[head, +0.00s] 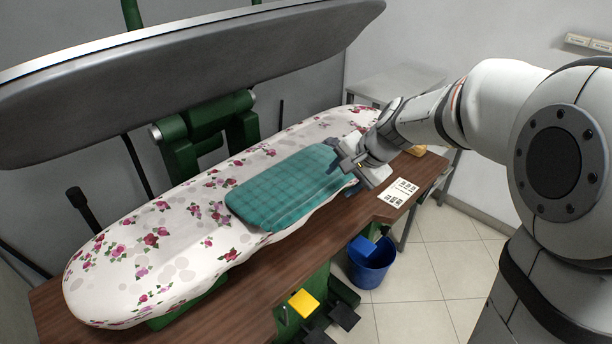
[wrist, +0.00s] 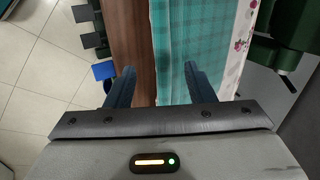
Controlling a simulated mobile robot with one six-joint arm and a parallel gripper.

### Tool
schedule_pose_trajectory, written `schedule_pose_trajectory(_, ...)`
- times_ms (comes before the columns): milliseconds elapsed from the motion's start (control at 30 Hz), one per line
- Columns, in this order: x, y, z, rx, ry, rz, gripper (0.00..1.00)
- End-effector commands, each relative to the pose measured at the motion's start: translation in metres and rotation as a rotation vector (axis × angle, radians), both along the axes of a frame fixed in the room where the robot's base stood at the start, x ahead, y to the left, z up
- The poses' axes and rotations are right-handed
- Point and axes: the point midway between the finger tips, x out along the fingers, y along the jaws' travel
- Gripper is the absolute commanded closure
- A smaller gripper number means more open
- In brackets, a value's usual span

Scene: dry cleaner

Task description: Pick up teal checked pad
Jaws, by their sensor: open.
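The teal checked pad (head: 285,190) lies on the floral-covered ironing board (head: 150,245), over its front side. In the wrist view the pad (wrist: 200,35) runs away from me, mostly ahead of and beside the right finger. My gripper (head: 348,163) is at the pad's right end in the head view. In the wrist view my gripper (wrist: 160,72) is open, with its fingers apart and the pad's long edge and the brown table edge between them. I see nothing held. I cannot tell whether a finger touches the pad.
A large grey press plate (head: 200,70) hangs over the back of the board. The wooden table (head: 240,300) shows along the front, with a printed code sheet (head: 398,192) at right.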

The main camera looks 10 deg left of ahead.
Motion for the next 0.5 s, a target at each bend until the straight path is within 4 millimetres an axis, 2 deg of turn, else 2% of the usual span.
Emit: schedule_pose_trajectory(500, 0.020, 0.031, -0.055, 0.002, 0.006, -0.002, 0.51)
